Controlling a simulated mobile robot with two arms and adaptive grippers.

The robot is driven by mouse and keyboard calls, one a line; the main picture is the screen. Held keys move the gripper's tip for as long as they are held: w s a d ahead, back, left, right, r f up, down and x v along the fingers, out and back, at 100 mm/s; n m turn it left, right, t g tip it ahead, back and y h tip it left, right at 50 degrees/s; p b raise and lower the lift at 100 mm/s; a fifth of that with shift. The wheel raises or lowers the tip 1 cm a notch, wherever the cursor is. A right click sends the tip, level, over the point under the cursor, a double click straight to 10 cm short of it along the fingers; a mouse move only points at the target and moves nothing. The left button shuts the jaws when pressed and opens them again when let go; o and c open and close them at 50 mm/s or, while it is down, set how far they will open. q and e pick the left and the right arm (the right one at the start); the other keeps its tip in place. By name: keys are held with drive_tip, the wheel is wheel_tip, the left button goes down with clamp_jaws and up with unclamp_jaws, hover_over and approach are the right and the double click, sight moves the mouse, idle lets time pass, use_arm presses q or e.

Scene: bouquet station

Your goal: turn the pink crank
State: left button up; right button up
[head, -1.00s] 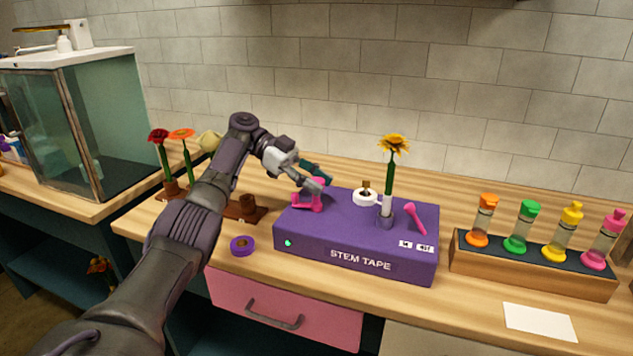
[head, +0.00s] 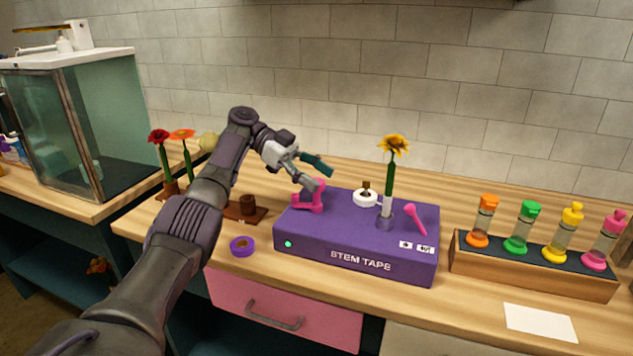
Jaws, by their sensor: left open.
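The purple STEM TAPE box (head: 330,238) stands on the wooden counter. A pink crank-like piece (head: 303,203) sits at the left end of its top. My left gripper (head: 319,178) is open just above and behind this piece, its near finger close to the upright part. I cannot tell whether they touch. A second pink piece, a slanted lever (head: 416,220), stands on the right of the box top. A yellow flower (head: 393,146) stands upright in a holder between them, next to a white tape roll (head: 365,199). My right gripper is not in view.
A purple tape roll (head: 242,246) lies left of the box. A brown rack (head: 258,215) with red and orange flowers is behind my left arm. A wooden rack (head: 530,272) of several colour-capped vials and a white card (head: 540,322) are at right.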

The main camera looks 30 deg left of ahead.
use_arm(q)
wheel_tip(320, 180, up, 8)
drive_tip(key=shift+r, duration=0.15)
idle(1.0)
